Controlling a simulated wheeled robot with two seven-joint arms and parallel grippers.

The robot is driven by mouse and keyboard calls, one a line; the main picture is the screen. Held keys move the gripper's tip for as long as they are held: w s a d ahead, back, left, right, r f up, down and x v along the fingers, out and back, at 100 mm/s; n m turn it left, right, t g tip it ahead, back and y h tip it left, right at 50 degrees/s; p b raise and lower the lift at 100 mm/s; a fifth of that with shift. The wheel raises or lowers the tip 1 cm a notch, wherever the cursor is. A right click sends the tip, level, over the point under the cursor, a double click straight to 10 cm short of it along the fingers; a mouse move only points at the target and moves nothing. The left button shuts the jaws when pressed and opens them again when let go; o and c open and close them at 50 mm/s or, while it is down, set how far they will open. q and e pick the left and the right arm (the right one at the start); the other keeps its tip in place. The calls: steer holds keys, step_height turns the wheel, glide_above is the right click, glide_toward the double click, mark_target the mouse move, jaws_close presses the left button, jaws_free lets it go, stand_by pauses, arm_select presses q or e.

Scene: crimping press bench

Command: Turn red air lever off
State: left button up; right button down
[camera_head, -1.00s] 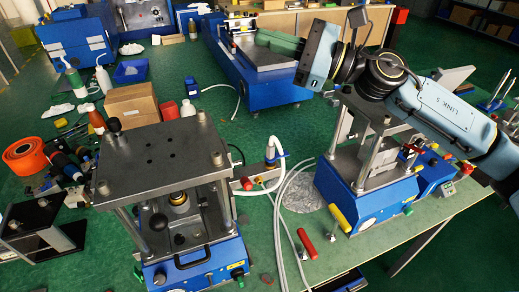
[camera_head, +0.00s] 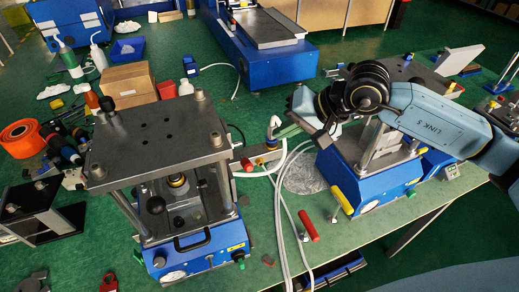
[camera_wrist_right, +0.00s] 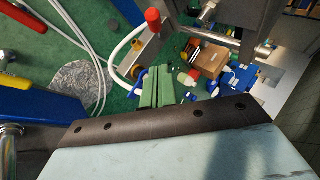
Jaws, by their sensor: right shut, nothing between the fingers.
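My right gripper (camera_head: 290,131) reaches in from the right in the head view, its green fingers shut and empty above the bench between the two presses. The fingers also show in the right wrist view (camera_wrist_right: 155,88). A small red lever (camera_head: 246,165) sits on the air fitting left of and below the fingertips; in the right wrist view its red end (camera_wrist_right: 152,18) stands beyond them, apart from them. A longer red handle (camera_head: 309,232) lies nearer the front edge and shows at the upper left of the wrist view (camera_wrist_right: 30,14). My left gripper is not in view.
A press (camera_head: 160,140) with a steel top plate stands left of the fitting. A second blue press (camera_head: 345,180) with a yellow handle (camera_head: 341,201) stands under my right arm. Clear hoses (camera_head: 280,205) run between them. A cardboard box (camera_head: 127,86) stands behind.

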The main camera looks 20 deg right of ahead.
mark_target(245, 162)
steer(key=w+a+f+p, duration=0.1)
steer(key=a+f+p, duration=0.1)
steer(key=a+f, duration=0.3)
steer(key=shift+a+f, duration=0.2)
steer(key=shift+f, duration=0.4)
